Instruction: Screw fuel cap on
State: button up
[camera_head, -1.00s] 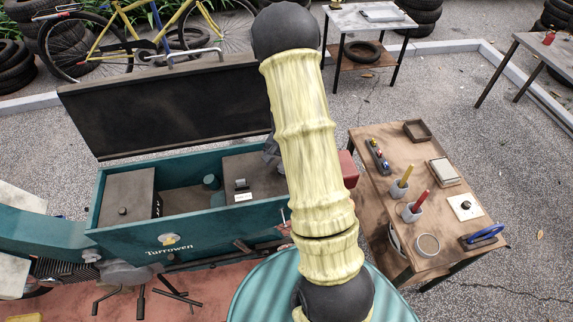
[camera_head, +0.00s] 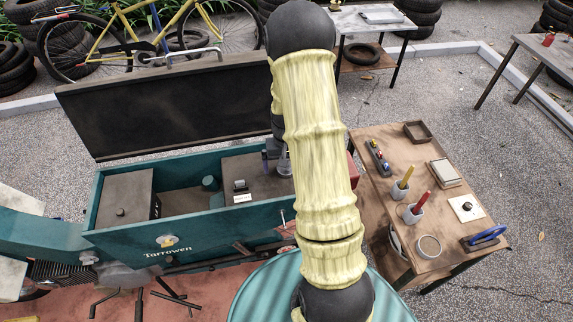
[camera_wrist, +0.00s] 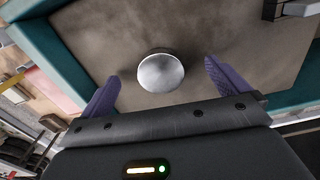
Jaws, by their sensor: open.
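A round silvery disc, which looks like the fuel cap (camera_wrist: 161,72), shows in the wrist view on or just above the brown top inside the teal compressor cart (camera_head: 180,238). A dark ring shows at its far edge; I cannot tell whether it is seated or threaded. My gripper (camera_wrist: 161,66) is open, with a purple finger on each side of the disc and visible gaps to both. In the head view a small grey part (camera_head: 285,168) shows beside my arm, over the right of the cart. My arm hides most of my gripper there.
The cart's dark lid (camera_head: 165,105) stands raised behind. A brown box (camera_head: 125,195) and a small labelled device (camera_head: 241,190) are inside the cart. A wooden table (camera_head: 385,215) with cups, trays and a blue-handled tool stands at the right. Paved ground lies beyond.

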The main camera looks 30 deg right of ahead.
jog(key=shift+n, duration=0.3)
jog(key=n, duration=0.3)
jog(key=shift+n, duration=0.3)
jog(key=n, duration=0.2)
jog(key=shift+n+p, duration=0.3)
jog(key=shift+n, duration=0.1)
jog(key=c, duration=1.4)
jog(key=shift+o, duration=0.2)
